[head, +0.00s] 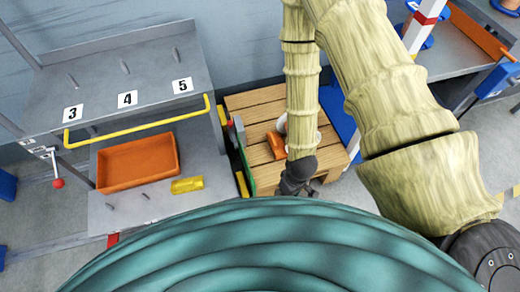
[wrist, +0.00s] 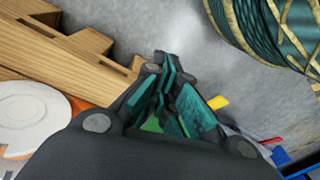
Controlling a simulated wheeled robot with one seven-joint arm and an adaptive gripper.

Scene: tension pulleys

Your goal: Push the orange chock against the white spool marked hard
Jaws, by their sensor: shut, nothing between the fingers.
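The white spool (head: 282,124) is on the wooden pallet, mostly hidden behind my arm in the head view. Its round white end (wrist: 30,112) shows at the left of the wrist view; I cannot read any marking on it. The orange chock (head: 276,145) is on the pallet beside the spool, partly hidden by my arm. An orange strip of it (wrist: 84,102) shows behind the spool in the wrist view. My gripper (head: 300,189) is shut and empty at the pallet's near edge. In the wrist view its fingers (wrist: 162,62) meet, apart from both spool and chock.
The wooden pallet (head: 250,103) has a green rail (head: 243,160) along its left side. A grey bench (head: 105,55) numbered 3, 4 and 5 stands left, with an orange tray (head: 138,162) and a yellow block (head: 187,185) below. Grey floor (wrist: 125,30) lies beyond the pallet.

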